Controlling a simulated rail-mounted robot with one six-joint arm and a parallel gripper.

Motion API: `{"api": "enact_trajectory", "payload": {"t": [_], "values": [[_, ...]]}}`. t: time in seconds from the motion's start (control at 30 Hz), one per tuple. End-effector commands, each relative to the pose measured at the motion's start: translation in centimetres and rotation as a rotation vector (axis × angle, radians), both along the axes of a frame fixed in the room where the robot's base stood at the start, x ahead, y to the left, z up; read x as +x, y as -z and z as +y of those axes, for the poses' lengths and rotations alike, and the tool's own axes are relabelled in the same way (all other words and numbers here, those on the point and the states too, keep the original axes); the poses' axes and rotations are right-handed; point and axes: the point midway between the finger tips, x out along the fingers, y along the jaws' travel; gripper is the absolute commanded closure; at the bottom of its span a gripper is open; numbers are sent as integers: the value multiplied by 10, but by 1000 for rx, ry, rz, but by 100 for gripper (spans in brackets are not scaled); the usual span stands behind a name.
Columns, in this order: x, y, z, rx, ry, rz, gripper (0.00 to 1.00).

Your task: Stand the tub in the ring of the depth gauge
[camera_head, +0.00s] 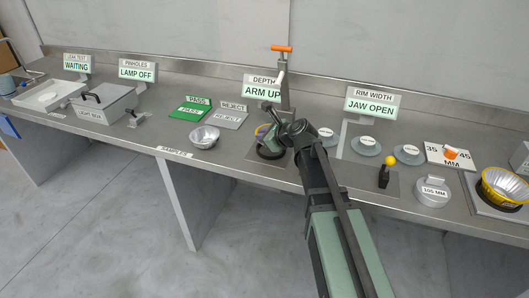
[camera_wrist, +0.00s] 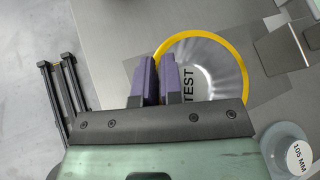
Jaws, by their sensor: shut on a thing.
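The tub (camera_wrist: 215,75) has a yellow rim and a silvery inside with the word TEST in it. My gripper (camera_wrist: 156,75) is shut on its wall, with one purple finger on each side of the rim. In the head view my gripper (camera_head: 272,128) is at the depth gauge (camera_head: 284,85), whose sign reads ARM UP. The dark ring (camera_head: 270,153) shows just below the tub and is partly hidden by my arm. I cannot tell whether the tub touches the ring or hangs above it.
A silver bowl (camera_head: 204,137) stands left of the gauge, by the SAMPLES label. Green PASS (camera_head: 193,109) and grey REJECT (camera_head: 231,117) plates lie behind it. Round grey discs (camera_head: 366,145) lie to the right. A yellow bowl (camera_head: 505,186) stands at the far right.

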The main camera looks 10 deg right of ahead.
Motion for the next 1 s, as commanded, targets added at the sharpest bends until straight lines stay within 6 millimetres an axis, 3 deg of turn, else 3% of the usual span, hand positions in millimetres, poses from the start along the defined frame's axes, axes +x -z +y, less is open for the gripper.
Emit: {"api": "enact_trajectory", "payload": {"t": [0.17,0.5,0.53,0.7,1.0], "values": [[0,38,0,0,0,0,100],[0,37,0,0,0,0,100],[0,37,0,0,0,0,91],[0,35,0,0,0,0,67],[0,31,0,0,0,0,67]]}}
